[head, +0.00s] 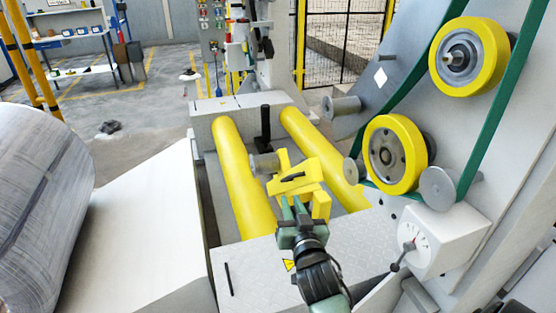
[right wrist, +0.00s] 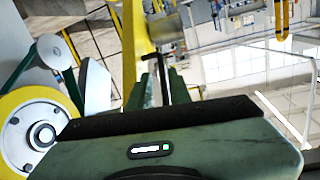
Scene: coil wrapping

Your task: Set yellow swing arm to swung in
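The yellow swing arm (head: 296,180) is a bracket-like piece in the head view, over and between two long yellow rollers. My right gripper (head: 293,203) is at its near lower edge, fingers pointing away from me and overlapping it in the picture. I cannot tell whether they touch or grip it. In the right wrist view the green fingers (right wrist: 156,80) stand close together, with a yellow part (right wrist: 133,45) beside them; their tips are hard to make out. My left gripper is not in view.
Left and right yellow rollers (head: 238,175) (head: 318,155) flank the arm. Yellow wheels (head: 393,150) with a green belt and a white dial box (head: 430,240) stand close on the right. A large wrapped coil (head: 40,205) is at the left, beside a pale sloping plate (head: 140,235).

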